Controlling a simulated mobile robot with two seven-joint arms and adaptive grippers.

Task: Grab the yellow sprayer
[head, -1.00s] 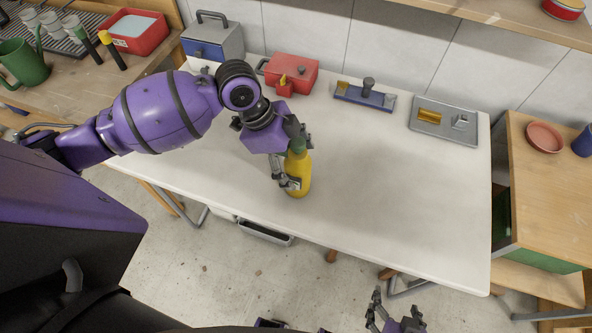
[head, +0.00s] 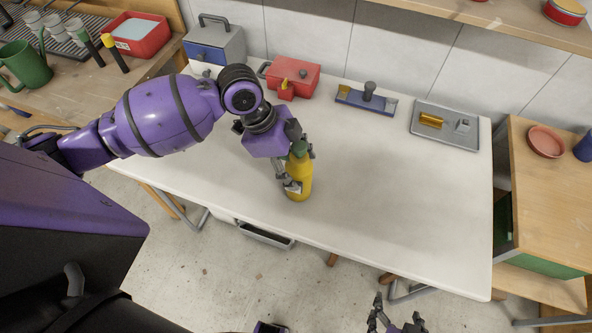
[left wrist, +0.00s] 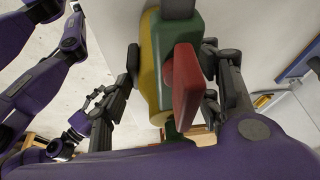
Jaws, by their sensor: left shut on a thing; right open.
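The yellow sprayer (head: 300,180) is an upright yellow bottle with a green top, near the front middle of the white table. My left gripper (head: 293,165) is shut on it, with fingers on both sides of the bottle. In the left wrist view the sprayer (left wrist: 150,65) sits between the fingers, with its green head and a red trigger close to the camera. Whether its base touches the table is hard to tell. My right gripper (head: 385,318) is open and empty at the bottom edge of the head view, below the table's front edge.
The white table (head: 400,200) is clear to the right of the sprayer. Along its back stand a blue and grey toolbox (head: 213,45), a red box (head: 292,76), a blue tool (head: 365,98) and a grey tray (head: 460,139). Wooden cabinets (head: 560,190) stand at the right.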

